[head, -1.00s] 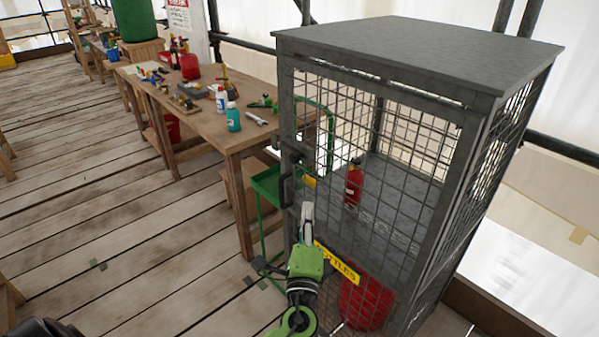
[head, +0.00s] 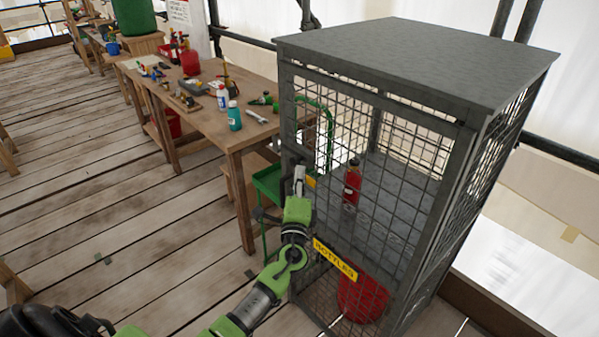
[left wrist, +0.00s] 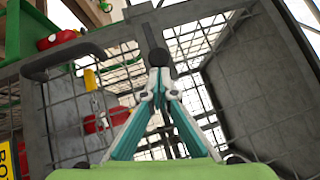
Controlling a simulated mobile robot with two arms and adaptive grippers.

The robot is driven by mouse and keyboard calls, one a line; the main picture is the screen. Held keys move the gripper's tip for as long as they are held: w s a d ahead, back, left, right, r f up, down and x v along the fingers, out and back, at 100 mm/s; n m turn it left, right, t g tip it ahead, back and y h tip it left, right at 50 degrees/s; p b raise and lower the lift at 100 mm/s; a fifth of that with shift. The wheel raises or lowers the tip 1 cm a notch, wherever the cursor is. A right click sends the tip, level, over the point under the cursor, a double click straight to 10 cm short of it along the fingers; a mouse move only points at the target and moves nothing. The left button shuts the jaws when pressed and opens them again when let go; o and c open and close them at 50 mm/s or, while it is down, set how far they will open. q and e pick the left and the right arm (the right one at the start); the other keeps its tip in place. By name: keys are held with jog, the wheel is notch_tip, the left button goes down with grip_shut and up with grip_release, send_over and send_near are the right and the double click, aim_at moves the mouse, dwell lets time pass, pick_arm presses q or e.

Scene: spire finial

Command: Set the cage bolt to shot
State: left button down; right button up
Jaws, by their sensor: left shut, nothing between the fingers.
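The grey mesh cage (head: 462,160) stands at the right of the head view, its door (head: 385,190) closed or nearly so. My left gripper (head: 299,174) is shut and empty at the door's left edge, hiding part of its hardware. In the left wrist view its fingertips (left wrist: 158,78) meet just below a dark bar with a round knob (left wrist: 158,57), which looks like the cage bolt. I cannot tell if they touch, or whether the bolt is shot. The dark door handle (left wrist: 62,56) is to the left there. My right gripper is not in view.
A red bottle (head: 352,182) and a larger red container (head: 362,298) show through the mesh. A yellow sign (head: 335,259) is on the door. A green stand (head: 268,185) and a workbench (head: 235,142) with tools are left of the cage.

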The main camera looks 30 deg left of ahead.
aim_at(293, 166)
pick_arm(q)
jog(key=a+b, duration=0.1)
jog(key=w+a+b, duration=0.1)
jog(key=a, duration=0.1)
jog(key=shift+f, duration=0.2)
jog(key=shift+w+a+r, duration=0.15)
jog(key=shift+a+r, duration=0.05)
jog(key=shift+a, duration=0.15)
